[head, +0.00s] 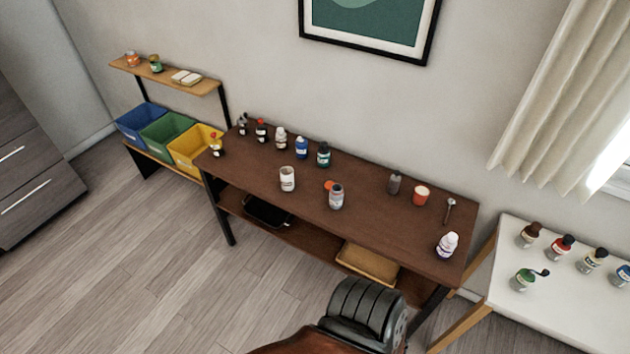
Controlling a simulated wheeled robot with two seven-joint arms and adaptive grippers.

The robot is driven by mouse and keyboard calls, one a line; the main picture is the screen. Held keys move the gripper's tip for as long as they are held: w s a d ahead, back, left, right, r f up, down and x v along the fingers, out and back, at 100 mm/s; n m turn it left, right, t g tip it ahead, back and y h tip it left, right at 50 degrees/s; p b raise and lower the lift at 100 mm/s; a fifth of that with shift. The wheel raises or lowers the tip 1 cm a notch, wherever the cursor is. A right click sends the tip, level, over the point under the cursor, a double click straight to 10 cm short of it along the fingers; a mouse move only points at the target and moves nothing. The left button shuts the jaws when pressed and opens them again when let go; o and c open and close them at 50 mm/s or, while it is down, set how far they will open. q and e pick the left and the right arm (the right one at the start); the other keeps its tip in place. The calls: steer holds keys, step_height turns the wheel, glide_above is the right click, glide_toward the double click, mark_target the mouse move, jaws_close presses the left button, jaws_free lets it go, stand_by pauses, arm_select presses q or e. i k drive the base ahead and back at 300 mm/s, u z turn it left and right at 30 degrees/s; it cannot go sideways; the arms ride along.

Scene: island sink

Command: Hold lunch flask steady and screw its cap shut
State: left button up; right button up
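Neither of my grippers shows in the head view.
Several bottles line the brown table's (372,221) back left. A white table (546,307) with bottles is at far right. Blue, green and yellow bins (165,135) stand left.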

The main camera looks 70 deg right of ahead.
mark_target(336, 196)
steer(key=z, duration=0.4)
steer(key=i, duration=0.8)
steer(key=z, duration=1.3)
steer(key=i, duration=0.5)
steer(key=z, duration=0.45)
